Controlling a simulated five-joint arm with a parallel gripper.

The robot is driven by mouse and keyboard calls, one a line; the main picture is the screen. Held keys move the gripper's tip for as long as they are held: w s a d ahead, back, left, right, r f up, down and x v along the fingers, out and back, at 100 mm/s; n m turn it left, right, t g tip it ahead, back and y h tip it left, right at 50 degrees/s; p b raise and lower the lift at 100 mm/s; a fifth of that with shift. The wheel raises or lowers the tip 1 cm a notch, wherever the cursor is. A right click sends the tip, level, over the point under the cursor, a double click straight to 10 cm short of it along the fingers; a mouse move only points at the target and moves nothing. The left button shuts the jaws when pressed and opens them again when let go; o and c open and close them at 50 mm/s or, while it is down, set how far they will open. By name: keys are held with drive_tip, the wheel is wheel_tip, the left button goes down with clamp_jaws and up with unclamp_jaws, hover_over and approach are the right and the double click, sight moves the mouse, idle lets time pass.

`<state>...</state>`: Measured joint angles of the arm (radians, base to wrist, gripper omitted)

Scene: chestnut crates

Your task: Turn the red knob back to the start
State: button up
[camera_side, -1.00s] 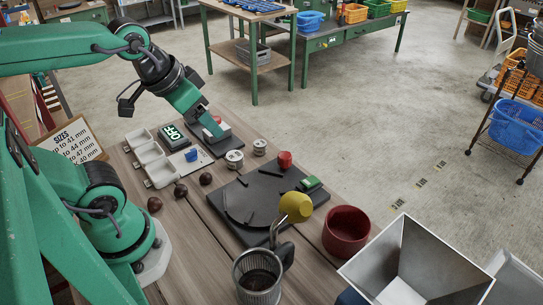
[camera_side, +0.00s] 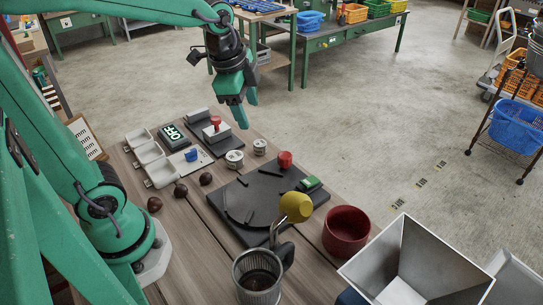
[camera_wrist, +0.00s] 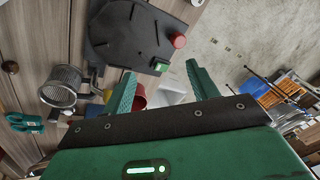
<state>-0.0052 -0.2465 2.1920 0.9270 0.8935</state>
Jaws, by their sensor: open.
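My gripper (camera_side: 247,112) is open and empty, raised in the air to the right of the knob on the white block. In the wrist view my open fingers (camera_wrist: 161,72) point past the larger board; the knob on the white block is not seen there.
A white tray (camera_side: 150,158), several chestnuts (camera_side: 181,190), a yellow cup (camera_side: 296,206), a wire basket (camera_side: 257,275), a red bowl (camera_side: 346,230) and a metal hopper (camera_side: 410,265) crowd the table.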

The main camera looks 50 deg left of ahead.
drive_tip(key=w+f+m+g, duration=0.2)
drive_tip(key=w+f+m, duration=0.3)
drive_tip(key=w+m, duration=0.2)
drive_tip(key=m+g, duration=0.1)
drive_tip(key=m, duration=0.4)
hover_over(285, 155)
wheel_tip(285, 155, down, 6)
drive_tip(key=shift+f, duration=0.1)
drive_tip(key=shift+f, duration=3.85)
drive_tip(key=c, duration=1)
